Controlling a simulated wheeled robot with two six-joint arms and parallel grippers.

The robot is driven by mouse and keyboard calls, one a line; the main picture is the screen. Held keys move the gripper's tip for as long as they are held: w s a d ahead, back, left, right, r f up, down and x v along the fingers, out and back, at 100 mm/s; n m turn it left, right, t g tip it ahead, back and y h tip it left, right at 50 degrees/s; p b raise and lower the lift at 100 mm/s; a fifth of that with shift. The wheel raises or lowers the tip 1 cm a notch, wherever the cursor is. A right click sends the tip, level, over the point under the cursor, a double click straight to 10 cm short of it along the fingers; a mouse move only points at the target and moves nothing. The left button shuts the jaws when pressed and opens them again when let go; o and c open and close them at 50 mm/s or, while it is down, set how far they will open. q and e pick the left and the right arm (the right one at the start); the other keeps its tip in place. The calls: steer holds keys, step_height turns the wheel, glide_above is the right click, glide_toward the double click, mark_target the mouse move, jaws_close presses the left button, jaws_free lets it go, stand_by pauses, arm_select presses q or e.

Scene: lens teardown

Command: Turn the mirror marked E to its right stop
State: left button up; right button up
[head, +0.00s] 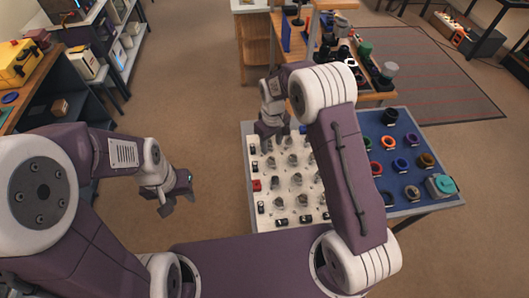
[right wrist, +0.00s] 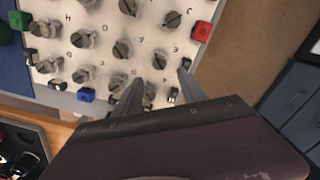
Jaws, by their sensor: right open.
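A pale board (head: 287,213) carries rows of grey slotted mirror mounts; it also shows in the right wrist view (right wrist: 205,12). Small letters stand beside the mounts, but I cannot make out which one is E. My right gripper (head: 272,130) is over the board's far left part. In the right wrist view its open fingers (right wrist: 160,80) are spread, with a slotted mount (right wrist: 159,62) between and beyond them. Another mount (right wrist: 149,94) is partly hidden by the left finger. I cannot tell whether the fingers touch either. My left gripper (head: 178,197) hangs open and empty, left of the board.
A blue mat (head: 407,180) with several coloured rings lies right of the board. A red block (right wrist: 201,31) and a blue block (right wrist: 86,95) sit at the board's edges. A wooden bench (head: 375,97) with lens parts stands behind. Open floor lies left of the board.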

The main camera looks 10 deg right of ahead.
mark_target(271, 159)
steer(key=shift+s+d+f, duration=0.2)
steer(key=shift+s+d, duration=0.2)
steer(key=shift+d, duration=0.05)
steer(key=f, duration=0.5)
steer(key=f+p, duration=0.1)
steer(key=f, duration=0.1)
steer(key=shift+w+a+f, duration=0.3)
steer(key=shift+a+f, duration=0.05)
steer(key=shift+d+f, duration=0.1)
steer(key=shift+f, duration=0.3)
jaws_close()
